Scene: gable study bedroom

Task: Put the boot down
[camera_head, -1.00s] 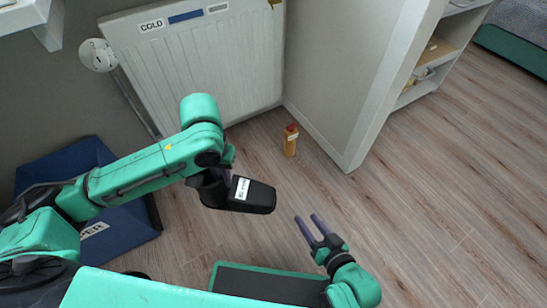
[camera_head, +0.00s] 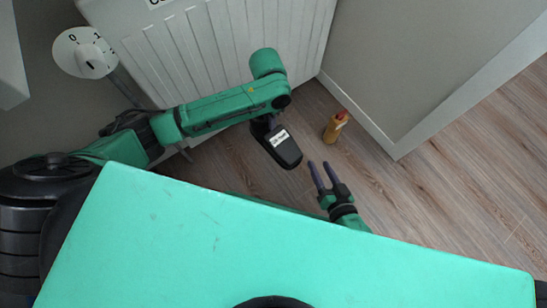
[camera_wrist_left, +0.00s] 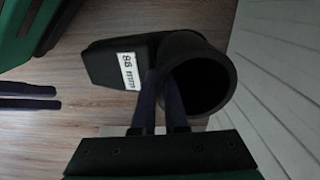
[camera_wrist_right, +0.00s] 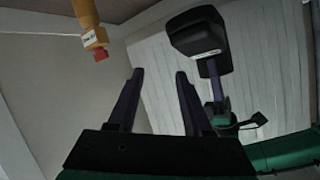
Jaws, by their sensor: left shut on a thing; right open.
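The boot (camera_head: 287,152) is a black, L-shaped piece with a white label and a round open mouth, which shows in the left wrist view (camera_wrist_left: 205,88). My left gripper (camera_head: 268,121) is shut on its wall at the mouth, its fingers partly hidden in the head view. In the right wrist view the boot (camera_wrist_right: 198,34) hangs from the left fingers, with no support visible touching it. My right gripper (camera_head: 320,166) is open and empty, just below and right of the boot in the head view.
A grey partition (camera_head: 400,60) stands at right. Floor at right is clear.

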